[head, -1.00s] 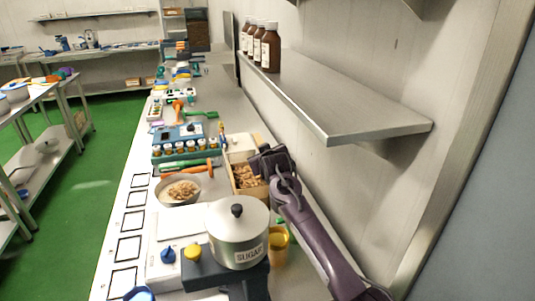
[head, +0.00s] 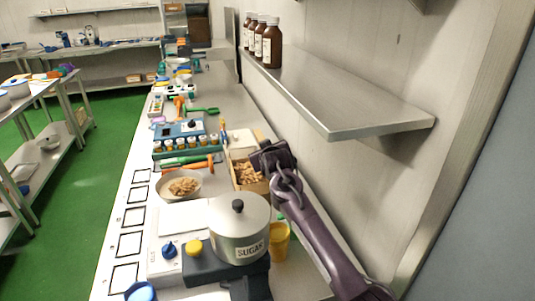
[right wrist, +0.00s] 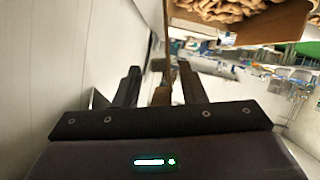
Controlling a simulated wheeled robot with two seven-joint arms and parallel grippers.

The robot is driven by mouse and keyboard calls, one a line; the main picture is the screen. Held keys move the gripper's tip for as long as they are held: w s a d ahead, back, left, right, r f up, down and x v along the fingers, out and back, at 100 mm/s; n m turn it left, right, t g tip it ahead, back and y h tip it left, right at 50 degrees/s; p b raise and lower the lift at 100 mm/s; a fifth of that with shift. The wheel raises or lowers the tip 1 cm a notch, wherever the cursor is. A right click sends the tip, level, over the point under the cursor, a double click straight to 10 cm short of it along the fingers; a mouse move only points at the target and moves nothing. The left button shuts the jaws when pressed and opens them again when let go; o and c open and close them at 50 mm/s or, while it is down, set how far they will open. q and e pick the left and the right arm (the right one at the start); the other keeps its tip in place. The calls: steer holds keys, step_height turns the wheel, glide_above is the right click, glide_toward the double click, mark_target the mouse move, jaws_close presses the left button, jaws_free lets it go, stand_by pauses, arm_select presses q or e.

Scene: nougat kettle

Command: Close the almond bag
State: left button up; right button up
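The almond bag (head: 249,186) is a brown, box-like paper bag standing open on the counter, with almonds showing in its top. It also shows in the right wrist view (right wrist: 262,28) at the upper right, almonds at its mouth. My right gripper (head: 262,150) is at the bag's right rear edge in the head view. In the right wrist view its two dark fingers (right wrist: 160,82) are apart. A narrow brown piece shows between them; I cannot tell whether they touch it. My left gripper is not in view.
A bowl of nuts (head: 180,196) stands left of the bag. A lidded sugar pot (head: 239,221) on a dark base and a yellow cup (head: 279,247) stand in front. A steel wall shelf (head: 340,95) with brown bottles hangs above, at the right.

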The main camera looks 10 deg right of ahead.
steer(key=b+v, duration=0.1)
steer(key=v, duration=0.6)
steer(key=shift+b, duration=0.35)
steer(key=shift+s, duration=0.1)
